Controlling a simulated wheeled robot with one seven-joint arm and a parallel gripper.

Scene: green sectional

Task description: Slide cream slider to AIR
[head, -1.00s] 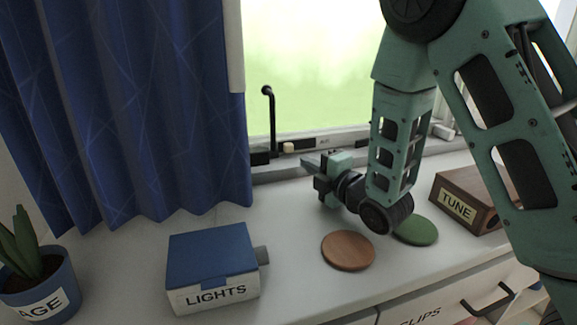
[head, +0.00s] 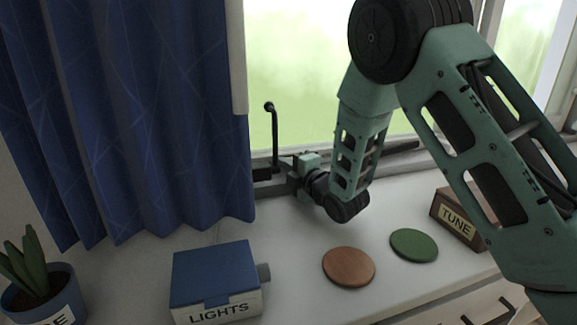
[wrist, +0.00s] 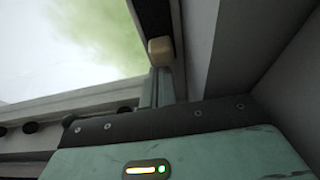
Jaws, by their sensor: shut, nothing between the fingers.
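The cream slider (wrist: 160,50) is a small rounded block in a dark track along the window frame in the wrist view. My gripper (wrist: 158,88) is shut and empty, its fingertips right beside the slider. I cannot tell whether they touch it. In the head view my gripper (head: 293,171) is at the window sill, just right of the black handle, and it hides the slider. The AIR label is not readable in either current view.
A black upright handle (head: 273,135) stands left of my gripper, by the blue curtain (head: 150,120). On the counter are a LIGHTS box (head: 213,275), a brown disc (head: 349,266), a green disc (head: 413,245), a TUNE box (head: 453,215) and a potted plant (head: 40,290).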

